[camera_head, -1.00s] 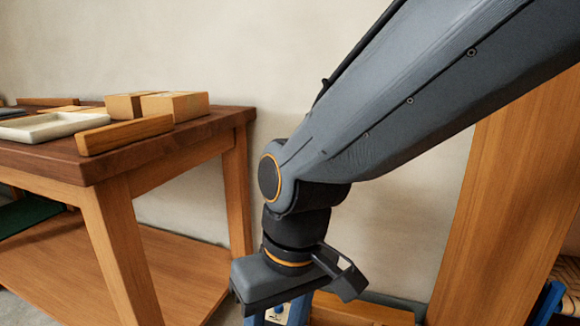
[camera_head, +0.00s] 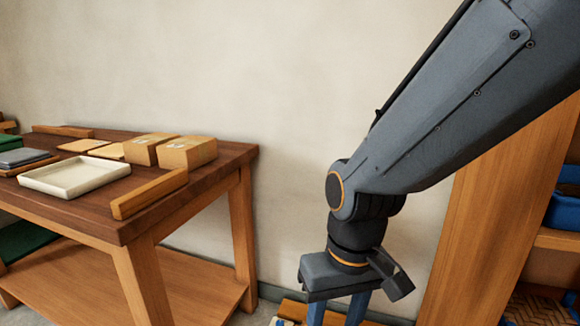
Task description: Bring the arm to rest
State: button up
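My arm comes in from the top right of the head view and slopes down to the wrist, right of the table. My gripper (camera_head: 337,312) hangs below the wrist and points down. Its two blue-grey fingers stand apart with a gap between them, so it looks open, and nothing shows between them. The fingertips are cut off by the bottom edge of the picture. The gripper is apart from the table and in front of the pale wall.
A wooden table (camera_head: 215,170) stands at left with a white tray (camera_head: 75,177), two cardboard boxes (camera_head: 188,152) and a wooden bar (camera_head: 150,193) at its edge. A tall wooden panel (camera_head: 490,220) stands at right, with shelves beyond. A low wooden-edged thing lies below the gripper.

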jog(key=s+d+r+m+h+p, duration=0.1)
jog(key=s+d+r+m+p, duration=0.1)
jog(key=d+r+p, duration=1)
jog(key=shift+s+r+m+p, duration=0.15)
jog(key=shift+r+m+p, duration=0.75)
jog(key=shift+p, duration=1.65)
